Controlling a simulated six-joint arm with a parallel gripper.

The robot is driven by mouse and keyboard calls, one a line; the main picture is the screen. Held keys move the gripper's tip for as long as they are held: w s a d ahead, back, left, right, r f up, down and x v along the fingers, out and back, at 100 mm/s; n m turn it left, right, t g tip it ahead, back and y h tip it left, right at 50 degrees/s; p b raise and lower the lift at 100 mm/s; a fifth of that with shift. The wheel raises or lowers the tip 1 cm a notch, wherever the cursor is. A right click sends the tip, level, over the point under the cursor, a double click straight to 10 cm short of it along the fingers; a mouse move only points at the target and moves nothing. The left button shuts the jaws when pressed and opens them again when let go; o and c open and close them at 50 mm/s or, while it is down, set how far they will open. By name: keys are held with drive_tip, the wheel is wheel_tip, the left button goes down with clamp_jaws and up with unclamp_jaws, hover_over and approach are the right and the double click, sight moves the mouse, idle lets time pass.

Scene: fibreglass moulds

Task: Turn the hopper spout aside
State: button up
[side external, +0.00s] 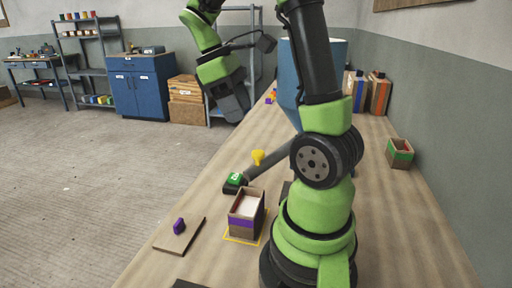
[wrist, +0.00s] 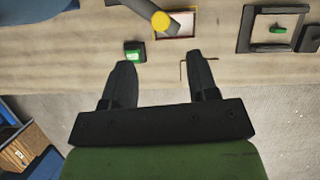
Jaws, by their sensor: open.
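The blue hopper (side external: 289,85) stands on the bench, partly hidden behind my arm. Its grey spout (side external: 267,167) slopes down to the left and carries a yellow knob (side external: 258,156). In the wrist view the spout (wrist: 139,7) enters from the top, with the knob (wrist: 161,21) near its end, overlapping the left part of a white-filled box (wrist: 184,17). That purple-banded box (side external: 246,224) shows in the side view, in front of the spout. My gripper (side external: 240,115) is open and empty, above and left of the knob. Its fingers (wrist: 160,80) are apart, touching nothing.
A green button (side external: 234,178) on a black base sits beside the spout's lower end. A board with a purple handle (side external: 179,225) lies near the bench's left edge. A green-banded box (side external: 399,154) stands near the wall. The air around my gripper looks clear.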

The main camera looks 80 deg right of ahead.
sight(258, 152)
drive_tip(key=x, duration=1)
drive_tip(key=shift+r, duration=0.1)
drive_tip(key=shift+c, duration=0.2)
clamp_jaws()
